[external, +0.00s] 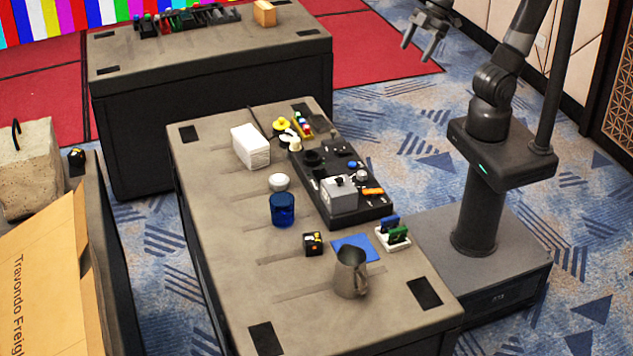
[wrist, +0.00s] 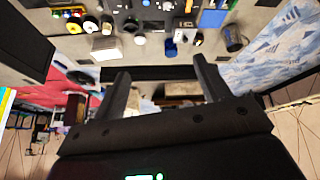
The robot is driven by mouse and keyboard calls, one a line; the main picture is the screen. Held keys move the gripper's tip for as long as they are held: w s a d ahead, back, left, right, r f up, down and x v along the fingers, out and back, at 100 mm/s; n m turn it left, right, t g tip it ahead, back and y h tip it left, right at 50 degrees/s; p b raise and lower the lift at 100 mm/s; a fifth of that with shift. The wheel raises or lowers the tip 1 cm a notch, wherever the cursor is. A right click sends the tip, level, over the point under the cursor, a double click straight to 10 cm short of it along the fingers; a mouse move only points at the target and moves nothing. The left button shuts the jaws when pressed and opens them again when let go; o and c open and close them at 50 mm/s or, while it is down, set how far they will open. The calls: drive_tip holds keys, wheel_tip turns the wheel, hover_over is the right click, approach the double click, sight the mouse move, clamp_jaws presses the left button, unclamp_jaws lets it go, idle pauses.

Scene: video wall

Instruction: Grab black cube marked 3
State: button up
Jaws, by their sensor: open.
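A small black cube (external: 313,243) with coloured marks sits on the middle table, between the blue cup (external: 283,209) and the metal pitcher (external: 351,273). A second small black cube (external: 76,156) with a yellowish mark sits on the left table. I cannot read a number on either. My gripper (external: 418,46) is open and empty, high up beyond the middle table's far right side, well away from both cubes. In the wrist view, its two fingers (wrist: 164,82) are apart with nothing between them. A small dark cube (wrist: 199,39) shows near the top there, beside the pitcher (wrist: 235,39).
A blue mat (external: 354,247), a white holder with coloured pieces (external: 393,238), a white box (external: 251,147) and a black equipment board (external: 335,205) surround the middle table's cube. A concrete block (external: 27,168) and a cardboard box (external: 45,275) crowd the left table.

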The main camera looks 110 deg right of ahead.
drive_tip(key=w+a+f+n+t+h, duration=0.1)
drive_tip(key=w+a+f+n, duration=0.15)
drive_tip(key=w+n, duration=0.4)
drive_tip(key=w+a+f+n+h, duration=0.1)
drive_tip(key=w+a+f+n, duration=0.2)
drive_tip(key=w, duration=0.7)
drive_tip(key=w+a+f+n+t+h, duration=0.1)
drive_tip(key=w+f+n, duration=0.2)
drive_tip(key=w+n, duration=0.5)
drive_tip(key=w+a+r+n+t, duration=0.3)
drive_tip(key=a+r+n, duration=0.1)
drive_tip(key=a+n, duration=0.4)
drive_tip(key=w+a+r+n+t, duration=0.3)
drive_tip(key=w+a+r+n, duration=0.15)
drive_tip(key=a, duration=0.55)
drive_tip(key=n, duration=0.1)
approach(304, 244)
drive_tip(key=x, duration=0.2)
drive_tip(key=shift+w+d+f, duration=0.25)
drive_tip(key=shift+w+f, duration=0.05)
drive_tip(key=shift+x, duration=2.9)
drive_tip(key=shift+a+r, duration=0.15)
drive_tip(key=shift+c, duration=0.6)
